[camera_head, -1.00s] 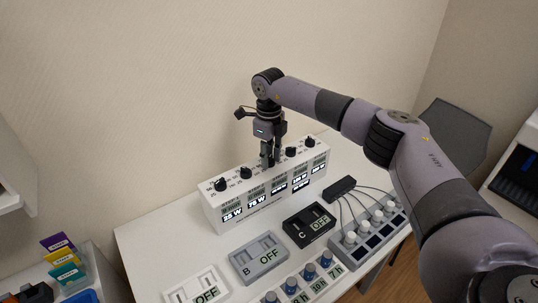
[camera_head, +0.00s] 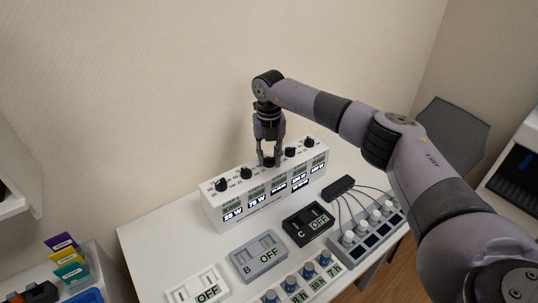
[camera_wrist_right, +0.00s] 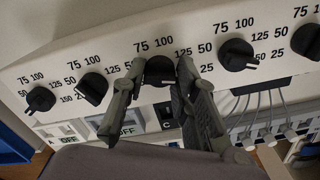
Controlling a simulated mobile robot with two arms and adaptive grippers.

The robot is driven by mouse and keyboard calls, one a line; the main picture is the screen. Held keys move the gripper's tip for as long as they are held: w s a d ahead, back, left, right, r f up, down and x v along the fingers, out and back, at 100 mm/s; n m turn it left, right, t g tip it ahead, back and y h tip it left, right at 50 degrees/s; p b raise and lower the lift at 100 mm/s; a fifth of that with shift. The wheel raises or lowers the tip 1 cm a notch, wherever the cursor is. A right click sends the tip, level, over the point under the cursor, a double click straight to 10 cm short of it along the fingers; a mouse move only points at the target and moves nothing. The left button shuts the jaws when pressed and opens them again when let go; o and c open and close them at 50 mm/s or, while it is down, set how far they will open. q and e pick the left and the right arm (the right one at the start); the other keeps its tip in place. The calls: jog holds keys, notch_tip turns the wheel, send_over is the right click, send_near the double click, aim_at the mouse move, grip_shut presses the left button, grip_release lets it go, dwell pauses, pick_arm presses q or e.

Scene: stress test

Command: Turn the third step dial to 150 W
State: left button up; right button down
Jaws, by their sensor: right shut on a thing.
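The white dial box (camera_head: 262,190) stands on the table with a row of several black dials on top and a lit display under each. The third dial (camera_wrist_right: 160,68) is the middle one, between the second dial (camera_wrist_right: 92,88) and the fourth dial (camera_wrist_right: 237,55). My right gripper (camera_head: 268,163) points down from above and is shut on the third dial, one finger on each side. The dial's pointer is partly hidden by the fingers. The first displays read 25 W and 75 W; the third display (camera_head: 279,188) is too small to read surely. My left gripper is not in view.
The bare table at left is free.

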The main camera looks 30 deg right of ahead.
jog(key=shift+r+m, duration=0.15)
jog(key=shift+m, duration=0.35)
jog(key=c, duration=1.3)
grip_release()
jog(key=shift+r, duration=0.15)
notch_tip(320, 180, up, 12)
jog(key=shift+f, duration=0.25)
